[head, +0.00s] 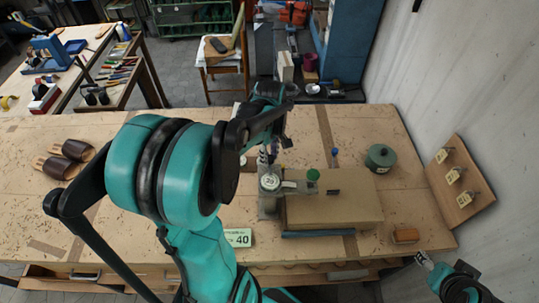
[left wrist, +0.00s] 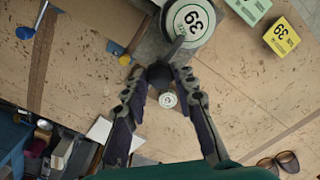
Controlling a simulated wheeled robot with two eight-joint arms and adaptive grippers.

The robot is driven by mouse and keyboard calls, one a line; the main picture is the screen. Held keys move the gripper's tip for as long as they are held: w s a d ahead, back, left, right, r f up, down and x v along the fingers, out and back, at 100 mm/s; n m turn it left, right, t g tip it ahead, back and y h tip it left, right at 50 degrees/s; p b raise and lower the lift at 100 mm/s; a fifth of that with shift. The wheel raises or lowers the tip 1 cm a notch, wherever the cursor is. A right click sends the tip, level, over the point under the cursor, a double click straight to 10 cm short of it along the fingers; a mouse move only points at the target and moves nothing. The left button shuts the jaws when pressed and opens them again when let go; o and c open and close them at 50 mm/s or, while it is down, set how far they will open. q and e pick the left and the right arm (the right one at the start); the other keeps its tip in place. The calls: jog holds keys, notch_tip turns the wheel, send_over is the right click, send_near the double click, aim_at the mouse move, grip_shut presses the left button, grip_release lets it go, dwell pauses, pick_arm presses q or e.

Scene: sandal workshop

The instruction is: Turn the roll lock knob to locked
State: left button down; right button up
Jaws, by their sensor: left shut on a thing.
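A grey device with a round dial marked 39 (head: 270,182) stands on the workbench; the dial also shows in the left wrist view (left wrist: 190,20). A dark round knob (left wrist: 160,75) sits beside the dial, with a short dark arm pointing towards it. My left gripper (head: 270,150) reaches down behind the dial. In the left wrist view its fingers (left wrist: 161,84) close in on the dark knob and are shut on it. The knob is hidden in the head view, and I cannot read a lock marking. My right gripper (head: 425,261) is at the lower right, small and away from the device.
A green tag marked 40 (head: 238,238) lies in front. Brown sandals (head: 64,160) lie left; a hook board (head: 459,182) is at right.

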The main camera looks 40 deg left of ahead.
aim_at(270, 158)
dwell(0.3)
pick_arm(q)
jog(key=c, duration=1.2)
grip_release()
notch_tip(270, 158, up, 12)
